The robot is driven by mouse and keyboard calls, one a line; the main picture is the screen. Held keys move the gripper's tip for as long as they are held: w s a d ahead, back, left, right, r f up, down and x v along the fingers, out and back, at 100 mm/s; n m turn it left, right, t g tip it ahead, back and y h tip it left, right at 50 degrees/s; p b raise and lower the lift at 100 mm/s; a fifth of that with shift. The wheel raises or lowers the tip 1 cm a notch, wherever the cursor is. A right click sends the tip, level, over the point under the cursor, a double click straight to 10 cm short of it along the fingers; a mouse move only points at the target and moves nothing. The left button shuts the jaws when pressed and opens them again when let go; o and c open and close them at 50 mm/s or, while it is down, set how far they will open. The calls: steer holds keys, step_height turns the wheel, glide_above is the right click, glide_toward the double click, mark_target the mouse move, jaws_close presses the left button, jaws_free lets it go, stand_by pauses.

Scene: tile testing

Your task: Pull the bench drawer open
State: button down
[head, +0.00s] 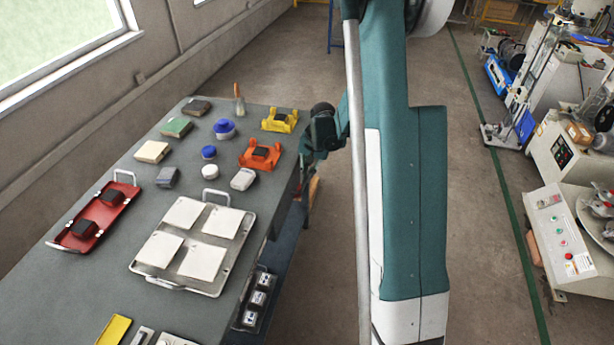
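The grey bench (110,240) runs along the left of the head view. Its right side is seen steeply from above, so I cannot make out a drawer front or handle clearly. My gripper (308,158) is at the bench's far right edge, beside the orange holder. Its fingers are small, dark and partly hidden by my arm, so I cannot tell whether they are open or touch anything. A small tan piece (314,188) shows just below it, by the bench side; I cannot tell what it is.
On the bench are a metal tray with white tiles (216,293), a red carrier (68,237), an orange holder (260,155), a yellow holder (280,120) and several small blocks and jars. A low dark rack (258,299) sits beside the bench.

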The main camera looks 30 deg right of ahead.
steer(key=s+d+b, duration=0.2)
steer(key=s+d, duration=1.9)
steer(key=shift+s+d, duration=0.35)
steer(key=shift+s, duration=0.05)
steer(key=c, duration=2.9)
jaws_free()
steer(key=shift+o, duration=0.2)
steer(key=shift+r, duration=0.15)
step_height(320, 180, up, 12)
steer(key=s+d, duration=0.1)
steer(key=shift+s+d+f, duration=0.25)
